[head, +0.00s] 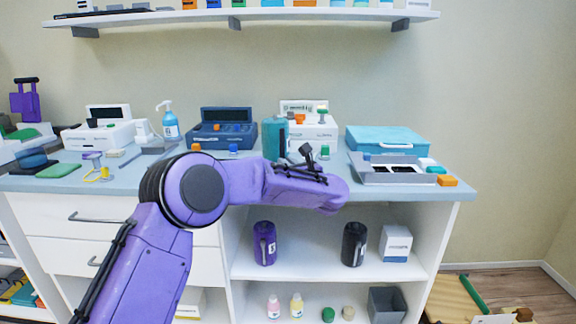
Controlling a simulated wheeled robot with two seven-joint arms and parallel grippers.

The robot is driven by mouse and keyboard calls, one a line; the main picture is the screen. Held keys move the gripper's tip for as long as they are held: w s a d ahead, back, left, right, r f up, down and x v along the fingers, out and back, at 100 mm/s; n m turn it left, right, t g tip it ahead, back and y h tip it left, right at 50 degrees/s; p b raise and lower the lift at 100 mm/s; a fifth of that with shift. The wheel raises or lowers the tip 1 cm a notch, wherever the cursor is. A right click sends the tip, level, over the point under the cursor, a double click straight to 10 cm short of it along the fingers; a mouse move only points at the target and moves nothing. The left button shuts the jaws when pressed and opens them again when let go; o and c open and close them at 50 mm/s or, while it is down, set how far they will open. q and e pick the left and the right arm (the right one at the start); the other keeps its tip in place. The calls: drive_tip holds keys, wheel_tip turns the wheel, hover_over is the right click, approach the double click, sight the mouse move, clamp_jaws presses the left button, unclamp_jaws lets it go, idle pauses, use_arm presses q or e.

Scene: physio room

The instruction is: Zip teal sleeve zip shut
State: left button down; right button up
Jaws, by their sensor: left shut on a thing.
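The teal sleeve (270,140) stands upright on the worktop near its middle, with a dark strip down its right side. My purple left arm comes in from the lower left and bends across the front of the worktop. My left gripper (306,152), black and small in the head view, is just to the right of the sleeve. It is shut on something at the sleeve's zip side. The zip pull is too small to make out, and I cannot tell how far the zip is closed. My right gripper is not in view.
A dark blue open case (222,130) stands left of the sleeve and a white box (318,133) behind it. A teal case (387,140) and a grey tray (375,176) are to the right. A pump bottle (170,126) stands at left. Shelves below hold bottles.

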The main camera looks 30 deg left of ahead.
use_arm(q)
drive_tip(key=shift+s+d+f, duration=0.1)
drive_tip(key=shift+s+f, duration=0.05)
drive_tip(key=shift+s, duration=0.05)
drive_tip(key=c, duration=1.1)
unclamp_jaws()
drive_tip(key=shift+w+f, duration=0.1)
drive_tip(key=v, duration=1)
drive_tip(key=shift+d, duration=0.2)
